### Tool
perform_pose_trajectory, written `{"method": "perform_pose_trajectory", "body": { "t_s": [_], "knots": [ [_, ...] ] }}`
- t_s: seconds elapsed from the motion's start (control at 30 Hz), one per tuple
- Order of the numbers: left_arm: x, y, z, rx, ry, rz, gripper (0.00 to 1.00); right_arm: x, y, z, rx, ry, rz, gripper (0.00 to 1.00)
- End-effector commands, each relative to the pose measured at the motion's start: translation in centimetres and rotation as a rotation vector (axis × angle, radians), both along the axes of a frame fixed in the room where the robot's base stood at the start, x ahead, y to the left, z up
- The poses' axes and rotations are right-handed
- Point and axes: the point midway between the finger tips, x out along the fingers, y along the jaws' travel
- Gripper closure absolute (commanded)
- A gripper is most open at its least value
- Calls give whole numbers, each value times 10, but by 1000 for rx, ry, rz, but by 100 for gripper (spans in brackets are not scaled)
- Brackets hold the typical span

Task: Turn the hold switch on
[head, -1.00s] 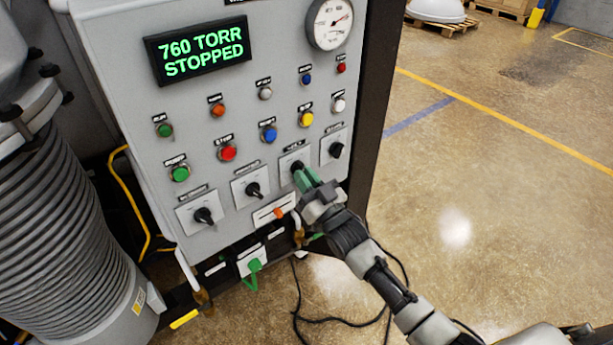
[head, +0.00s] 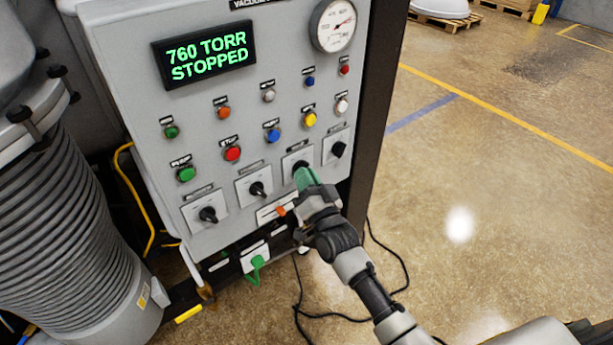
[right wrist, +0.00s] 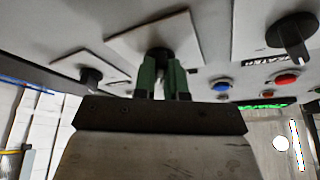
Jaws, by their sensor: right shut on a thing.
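A row of black rotary switches on white plates runs along the lower part of the grey control panel (head: 215,112). My right gripper (head: 303,175) has its green fingers at the third switch (head: 301,165) from the left. In the right wrist view, the green fingers (right wrist: 162,76) are shut on this switch's black knob (right wrist: 158,54), one on each side. The fingers hide most of the knob, so I cannot tell its setting. The small label above it is too blurred to read. My left gripper is not in view.
Beside it are the second switch (head: 257,189) and the fourth switch (head: 339,149). Coloured buttons, including a red one (head: 233,153), sit above. A black cable (head: 300,300) lies on the floor. Open floor is at right.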

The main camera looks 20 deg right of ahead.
Motion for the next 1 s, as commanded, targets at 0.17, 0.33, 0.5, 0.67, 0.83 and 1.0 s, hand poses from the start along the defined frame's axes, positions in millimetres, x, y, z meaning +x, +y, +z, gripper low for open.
{"method": "perform_pose_trajectory", "body": {
  "t_s": [0.17,0.33,0.5,0.67,0.83,1.0],
  "knots": [
    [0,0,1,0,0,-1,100,2,-2,9,9,-20,-4,100],
    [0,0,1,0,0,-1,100,2,-2,9,9,-21,-3,82],
    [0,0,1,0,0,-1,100,2,-1,8,8,-18,-2,63],
    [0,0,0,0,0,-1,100,1,0,5,5,-11,-1,63],
    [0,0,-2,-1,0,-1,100,-4,-1,0,4,-7,0,63],
    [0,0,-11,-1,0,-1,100,-30,-5,-11,3,-6,-1,63]
  ]
}}
